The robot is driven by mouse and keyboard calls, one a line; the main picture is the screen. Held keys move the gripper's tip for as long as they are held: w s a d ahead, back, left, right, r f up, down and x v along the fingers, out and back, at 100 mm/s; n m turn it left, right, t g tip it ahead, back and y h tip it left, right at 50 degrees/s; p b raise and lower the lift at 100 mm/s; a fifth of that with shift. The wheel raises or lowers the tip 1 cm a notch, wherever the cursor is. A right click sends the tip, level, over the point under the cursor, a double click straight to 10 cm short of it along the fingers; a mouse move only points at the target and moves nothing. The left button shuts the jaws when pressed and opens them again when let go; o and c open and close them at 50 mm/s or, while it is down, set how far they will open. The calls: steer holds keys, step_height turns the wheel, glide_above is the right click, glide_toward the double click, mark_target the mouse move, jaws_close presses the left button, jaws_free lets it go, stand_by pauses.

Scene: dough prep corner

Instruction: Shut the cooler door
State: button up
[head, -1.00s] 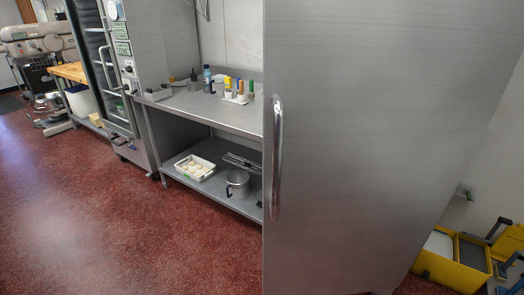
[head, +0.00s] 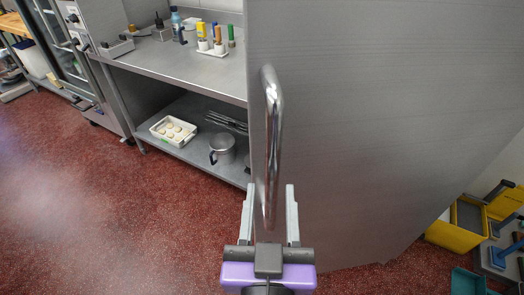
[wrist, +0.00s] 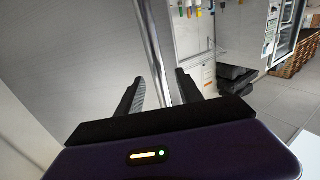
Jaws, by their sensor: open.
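The cooler door (head: 370,130) is a large flat grey metal panel filling the right half of the head view. It stands open, its free edge towards the steel bench. A vertical chrome bar handle (head: 272,140) runs along that edge. My gripper (head: 269,192) is open, with one finger on each side of the handle's lower part in the head view. In the wrist view the handle (wrist: 153,50) passes between the two fingers (wrist: 161,90), and the door (wrist: 70,60) is to the left. I cannot tell whether either finger touches the bar.
A steel bench (head: 185,66) with bottles on top stands behind the door. Its lower shelf holds a white tray (head: 173,131) and a pot (head: 222,149). A yellow bin (head: 455,237) stands at right. The red floor (head: 130,220) at left is clear.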

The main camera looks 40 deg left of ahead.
steer(key=shift+w+a+f, duration=0.15)
steer(key=shift+w+a, duration=0.15)
steer(key=shift+w, duration=0.05)
steer(key=p+x, duration=0.1)
steer(key=x, duration=0.5)
steer(key=shift+w+a, duration=0.2)
steer(key=shift+w, duration=0.15)
jaws_close()
stand_by(1.0)
